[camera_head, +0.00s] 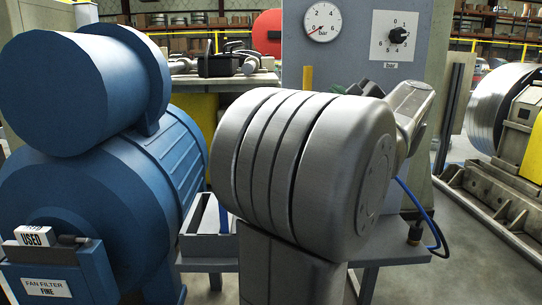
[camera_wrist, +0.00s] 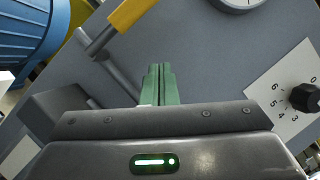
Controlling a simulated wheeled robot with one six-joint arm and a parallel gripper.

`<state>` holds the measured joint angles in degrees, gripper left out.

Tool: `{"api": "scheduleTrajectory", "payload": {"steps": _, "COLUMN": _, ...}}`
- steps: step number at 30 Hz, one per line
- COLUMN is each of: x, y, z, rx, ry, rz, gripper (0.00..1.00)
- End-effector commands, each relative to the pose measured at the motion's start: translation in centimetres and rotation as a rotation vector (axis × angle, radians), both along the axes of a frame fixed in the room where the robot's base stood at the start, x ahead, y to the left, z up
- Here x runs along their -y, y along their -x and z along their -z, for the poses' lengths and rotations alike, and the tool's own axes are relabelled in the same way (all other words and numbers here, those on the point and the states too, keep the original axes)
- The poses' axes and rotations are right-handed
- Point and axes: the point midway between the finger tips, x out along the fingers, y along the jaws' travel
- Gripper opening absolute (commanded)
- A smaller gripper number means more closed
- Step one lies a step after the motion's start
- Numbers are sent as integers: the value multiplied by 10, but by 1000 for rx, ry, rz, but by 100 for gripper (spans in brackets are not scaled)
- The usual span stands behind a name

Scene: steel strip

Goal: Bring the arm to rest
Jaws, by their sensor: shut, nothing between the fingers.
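My gripper (camera_wrist: 158,70) shows in the wrist view with its green fingers together and nothing between them. It is in front of a grey panel (camera_wrist: 205,60), tilted in that view. The gap between fingertips and panel cannot be judged. In the head view my grey arm fills the middle and hides most of the gripper. The same panel (camera_head: 345,60) stands behind my arm, with a pressure gauge (camera_head: 322,22) and a dark knob (camera_head: 398,35) on a white dial plate. A yellow handle (camera_wrist: 130,12) is up and left of the fingers.
A large blue machine (camera_head: 75,190) stands close on the left, with a "USED" block (camera_head: 35,236) in a "FAN FILTER FINE" holder (camera_head: 55,280). A grey tray (camera_head: 200,245) and a blue cable (camera_head: 415,205) flank my arm. A steel coil (camera_head: 490,105) stands right, beyond open floor.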

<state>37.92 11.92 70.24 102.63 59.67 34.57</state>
Motion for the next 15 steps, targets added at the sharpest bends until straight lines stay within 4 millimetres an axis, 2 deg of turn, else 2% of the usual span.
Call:
{"api": "scheduleTrajectory", "payload": {"steps": 1, "x": 4, "y": 0, "z": 9, "rx": -2, "ry": -58, "rz": 2, "gripper": 0}}
{"api": "scheduleTrajectory", "payload": {"steps": 7, "x": 9, "y": 0, "z": 30, "rx": -12, "ry": -312, "rz": 1, "gripper": 0}}
{"api": "scheduleTrajectory", "payload": {"steps": 15, "x": 8, "y": 0, "z": 56, "rx": -23, "ry": -642, "rz": -1, "gripper": 0}}
